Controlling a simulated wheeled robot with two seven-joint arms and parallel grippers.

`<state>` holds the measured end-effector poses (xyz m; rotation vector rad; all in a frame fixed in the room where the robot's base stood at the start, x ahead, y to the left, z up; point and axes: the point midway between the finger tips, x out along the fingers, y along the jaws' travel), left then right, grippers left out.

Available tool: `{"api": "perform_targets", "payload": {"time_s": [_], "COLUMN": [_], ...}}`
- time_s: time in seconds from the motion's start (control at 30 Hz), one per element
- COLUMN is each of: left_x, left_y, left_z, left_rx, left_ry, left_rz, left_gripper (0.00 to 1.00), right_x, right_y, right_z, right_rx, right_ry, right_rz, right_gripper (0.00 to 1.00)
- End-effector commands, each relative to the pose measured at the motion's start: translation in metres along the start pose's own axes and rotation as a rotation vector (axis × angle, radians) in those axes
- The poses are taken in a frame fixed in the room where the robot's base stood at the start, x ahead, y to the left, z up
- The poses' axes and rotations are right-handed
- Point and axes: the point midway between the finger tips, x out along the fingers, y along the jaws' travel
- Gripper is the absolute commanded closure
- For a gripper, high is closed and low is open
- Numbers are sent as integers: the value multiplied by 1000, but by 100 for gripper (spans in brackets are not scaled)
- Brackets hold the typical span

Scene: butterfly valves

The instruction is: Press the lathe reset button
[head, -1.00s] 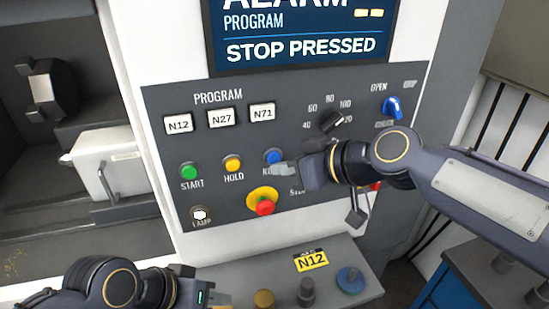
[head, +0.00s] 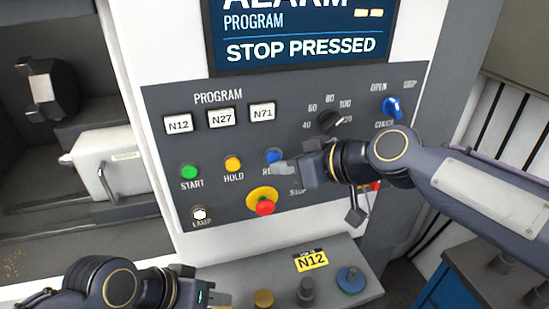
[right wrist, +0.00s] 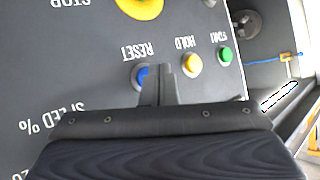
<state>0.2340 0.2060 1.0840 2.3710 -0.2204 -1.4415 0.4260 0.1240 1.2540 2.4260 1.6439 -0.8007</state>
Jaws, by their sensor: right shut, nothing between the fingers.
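The blue reset button (head: 272,156) sits on the grey control panel (head: 215,140), right of the yellow hold button (head: 233,163). My right gripper (head: 284,169) is shut and empty, with its tip just below and right of the reset button in the head view. In the right wrist view the blue button (right wrist: 142,74) shows beside the shut fingers (right wrist: 165,72), which partly cover it. I cannot tell whether the tip touches the panel. My left gripper (head: 216,299) is low in the head view, at the bottom edge, partly cut off.
The green start button (head: 189,171) is at the left. A red stop knob (head: 265,207) on a yellow ring is below the reset button. The screen (head: 300,35) reads "STOP PRESSED". A ledge with knobs and an N12 tag (head: 311,261) juts out below.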

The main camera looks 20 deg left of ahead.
Motion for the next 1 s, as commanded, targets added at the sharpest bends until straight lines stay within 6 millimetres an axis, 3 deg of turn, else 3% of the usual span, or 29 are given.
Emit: {"api": "perform_targets", "payload": {"time_s": [1.0], "left_x": [0], "left_y": [0], "left_z": [0], "left_rx": [0], "left_ry": [0], "left_rz": [0], "left_gripper": [64], "right_x": [8], "right_y": [6], "right_z": [-6], "right_rx": [0], "right_ry": [0], "right_rz": [0], "right_gripper": [100]}}
